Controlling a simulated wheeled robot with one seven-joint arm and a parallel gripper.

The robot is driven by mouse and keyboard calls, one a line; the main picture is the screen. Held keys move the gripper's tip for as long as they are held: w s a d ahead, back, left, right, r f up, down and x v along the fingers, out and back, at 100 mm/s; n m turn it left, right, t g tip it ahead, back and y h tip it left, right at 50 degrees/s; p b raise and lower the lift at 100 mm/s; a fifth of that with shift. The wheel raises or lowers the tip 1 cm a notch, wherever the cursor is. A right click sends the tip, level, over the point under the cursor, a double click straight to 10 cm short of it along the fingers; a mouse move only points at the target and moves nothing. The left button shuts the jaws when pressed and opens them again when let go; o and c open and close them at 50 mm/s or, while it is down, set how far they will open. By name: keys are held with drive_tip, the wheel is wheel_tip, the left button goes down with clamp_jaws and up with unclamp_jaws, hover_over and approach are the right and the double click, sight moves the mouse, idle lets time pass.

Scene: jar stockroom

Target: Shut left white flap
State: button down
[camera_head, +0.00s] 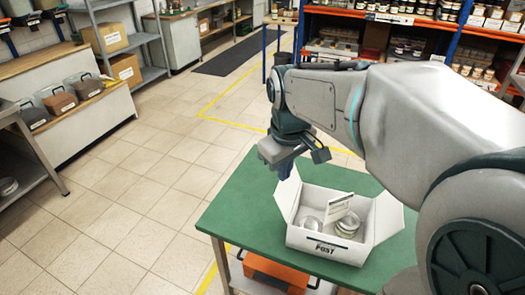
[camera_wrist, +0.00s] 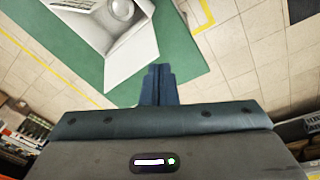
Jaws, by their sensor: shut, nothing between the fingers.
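The right flap (camera_head: 388,217) is also open. Inside the box are jars with pale lids (camera_head: 347,226) and a white card (camera_head: 340,207). My gripper (camera_head: 285,172) is above the left flap's top end, pointing down. Its fingers (camera_wrist: 160,72) are together and empty, close to the flap's edge. Whether they touch it cannot be told.
Green tabletop is bare to the left of the box. An orange crate (camera_head: 275,272) is under the table. Shelving with jars (camera_head: 410,45) stands behind, and a bench with several caddies (camera_head: 60,102) stands at the left. Tiled floor between is clear.

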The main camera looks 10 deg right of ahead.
drive_tip(key=w+a+f+n+g+b, duration=0.1)
drive_tip(key=w+f+n+b, duration=0.15)
drive_tip(key=w, duration=0.45)
drive_tip(key=w+a+f+n+g+b, duration=0.1)
drive_tip(key=w+a+n, duration=0.1)
drive_tip(key=w+n, duration=0.3)
drive_tip(key=d+f, duration=0.4)
drive_tip(key=f, duration=0.4)
drive_tip(key=shift+s+f+m, duration=0.3)
drive_tip(key=shift+f+m, duration=0.05)
drive_tip(key=shift+m, duration=0.1)
